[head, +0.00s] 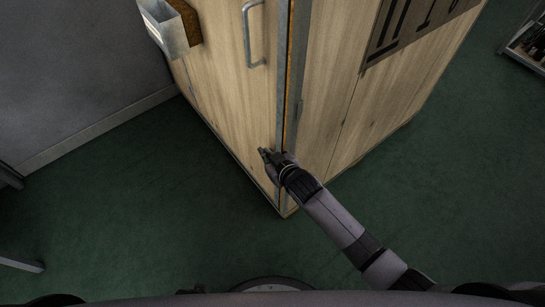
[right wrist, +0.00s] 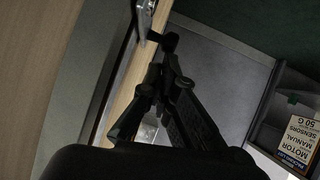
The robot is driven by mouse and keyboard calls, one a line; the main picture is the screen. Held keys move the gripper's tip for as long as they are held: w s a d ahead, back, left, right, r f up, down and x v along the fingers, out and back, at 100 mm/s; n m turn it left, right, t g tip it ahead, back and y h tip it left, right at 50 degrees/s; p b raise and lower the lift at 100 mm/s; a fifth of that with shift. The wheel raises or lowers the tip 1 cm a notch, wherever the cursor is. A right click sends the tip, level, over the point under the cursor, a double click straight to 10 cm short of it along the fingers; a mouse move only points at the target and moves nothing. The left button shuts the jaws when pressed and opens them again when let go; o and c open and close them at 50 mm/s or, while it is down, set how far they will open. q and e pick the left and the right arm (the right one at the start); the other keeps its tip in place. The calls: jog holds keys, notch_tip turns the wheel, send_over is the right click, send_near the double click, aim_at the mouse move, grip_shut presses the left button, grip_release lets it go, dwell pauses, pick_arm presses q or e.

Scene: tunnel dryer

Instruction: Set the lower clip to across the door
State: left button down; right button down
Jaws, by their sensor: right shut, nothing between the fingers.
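The wooden door (head: 232,85) of the dryer has a bar handle (head: 254,35) and a metal edge strip at its right side. My right gripper (head: 265,153) is at the lower part of this door, near that strip. In the right wrist view the right gripper (right wrist: 168,58) is shut, with nothing seen between its fingers. A small metal fitting (right wrist: 147,8) shows just beyond the fingertips, beside a dark piece; I cannot tell whether it is the lower clip or how it is turned. In the head view the gripper and wrist cover that spot. My left gripper is not in view.
A metal holder (head: 168,32) sticks out from the dryer's left side. A rack (head: 528,45) stands at the far right.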

jog(key=v, duration=1.2)
